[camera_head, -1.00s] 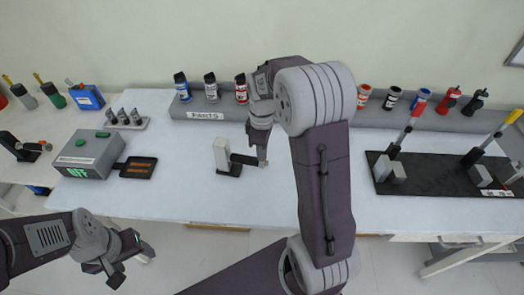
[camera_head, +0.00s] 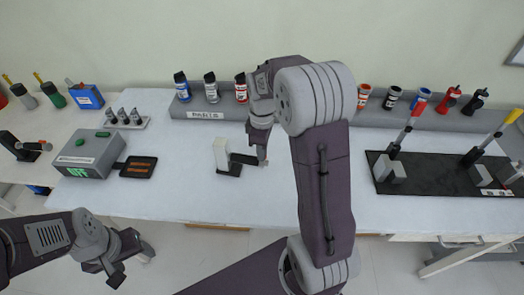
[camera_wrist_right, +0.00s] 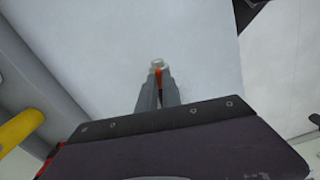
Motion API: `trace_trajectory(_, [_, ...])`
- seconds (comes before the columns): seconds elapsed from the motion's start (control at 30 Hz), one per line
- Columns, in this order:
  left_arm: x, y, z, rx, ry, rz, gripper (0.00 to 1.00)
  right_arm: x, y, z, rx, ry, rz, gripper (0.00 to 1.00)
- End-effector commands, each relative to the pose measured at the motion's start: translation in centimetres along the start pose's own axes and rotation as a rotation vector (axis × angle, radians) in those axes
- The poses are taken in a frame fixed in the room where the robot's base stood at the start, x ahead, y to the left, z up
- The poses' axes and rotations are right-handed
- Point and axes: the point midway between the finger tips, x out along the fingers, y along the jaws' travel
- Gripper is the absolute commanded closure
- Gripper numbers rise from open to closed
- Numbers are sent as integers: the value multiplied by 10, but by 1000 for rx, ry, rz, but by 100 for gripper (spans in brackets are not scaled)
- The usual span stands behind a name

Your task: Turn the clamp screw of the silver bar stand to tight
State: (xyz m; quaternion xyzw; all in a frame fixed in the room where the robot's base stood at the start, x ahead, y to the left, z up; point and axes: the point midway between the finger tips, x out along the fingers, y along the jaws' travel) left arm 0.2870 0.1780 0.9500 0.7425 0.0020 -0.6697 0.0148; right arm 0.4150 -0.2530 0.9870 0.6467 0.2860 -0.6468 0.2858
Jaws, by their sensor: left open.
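The silver bar stand (camera_head: 221,156) stands upright on the middle of the white table, with a dark arm reaching right from its base. My right gripper (camera_head: 263,158) points down at the right end of that arm. In the right wrist view its two grey fingers (camera_wrist_right: 158,88) are close together around a narrow orange part, which looks like the clamp screw (camera_wrist_right: 158,73). A pale round tip shows just beyond the fingers. The fingers hide most of the screw, so its turn position cannot be told. My left gripper (camera_head: 128,264) is open and empty, low in front of the table.
A grey box with a green display (camera_head: 90,155) and a dark pad (camera_head: 138,167) lie left. A parts rack (camera_head: 205,113) runs along the back. A black lever board (camera_head: 435,178) lies right.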

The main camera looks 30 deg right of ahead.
Motion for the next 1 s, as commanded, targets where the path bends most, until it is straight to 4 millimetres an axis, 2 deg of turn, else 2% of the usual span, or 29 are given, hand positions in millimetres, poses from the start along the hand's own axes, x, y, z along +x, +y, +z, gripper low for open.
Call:
trace_trajectory(0.03, [0, 0, 0, 0, 0, 0, 36, -1, 0, 0, 0, 1, 1, 86])
trace_trajectory(0.1, [0, 0, 0, 0, 0, 0, 36, 0, 0, 0, 0, 1, 1, 69])
trace_trajectory(0.37, [0, 0, 0, 0, 0, 0, 36, 0, 0, 0, 0, 0, 0, 69])
trace_trajectory(0.47, [-1, 0, 0, 0, 0, 0, 36, -6, 0, 0, 0, 1, 2, 69])
trace_trajectory(0.8, [-9, 0, -1, 0, 0, 0, 36, -76, 1, 0, 0, 3, 4, 69])
trace_trajectory(1.0, [-10, 0, -1, 0, 0, 0, 36, -91, 0, 0, 0, 1, 2, 69])
